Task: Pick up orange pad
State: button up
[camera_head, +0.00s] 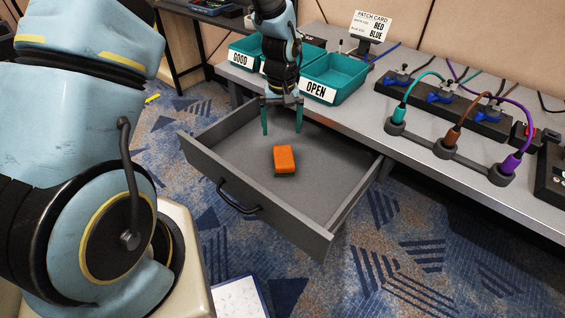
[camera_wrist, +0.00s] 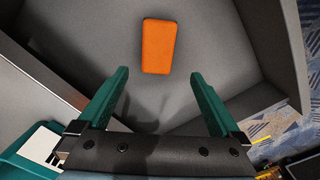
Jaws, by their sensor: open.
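The orange pad (camera_head: 284,158) lies on the floor of an open grey drawer (camera_head: 215,172), near the drawer's middle. A dark layer shows along its lower edge in the head view. In the wrist view the orange pad (camera_wrist: 158,46) lies beyond the fingertips, at the top centre. My gripper (camera_head: 282,130) hangs over the back part of the drawer with its teal fingers pointing down. In the wrist view my gripper (camera_wrist: 159,72) has its two fingers wide apart with nothing between them. It is apart from the pad.
The drawer walls, with a black handle (camera_head: 238,198) in front, surround the pad. Teal bins marked GOOD (camera_head: 243,52) and OPEN (camera_head: 335,76) stand on the grey bench (camera_head: 370,120) behind. Cables and sockets (camera_head: 450,148) occupy the bench at right. The drawer floor around the pad is clear.

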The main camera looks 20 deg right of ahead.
send_over(284, 155)
notch_tip(284, 155, down, 6)
jog(key=shift+w+d+r+p, duration=0.15)
jog(key=shift+r+p, duration=0.05)
jog(key=shift+p, duration=0.15)
jog(key=shift+a+f+p, duration=0.2)
jog(key=shift+f+p, duration=0.55)
jog(key=shift+f, duration=2.1)
jog(key=shift+c, duration=0.2)
jog(key=c, duration=1.3)
jog(key=shift+r+b, duration=0.8)
jog(key=shift+r, duration=4.25)
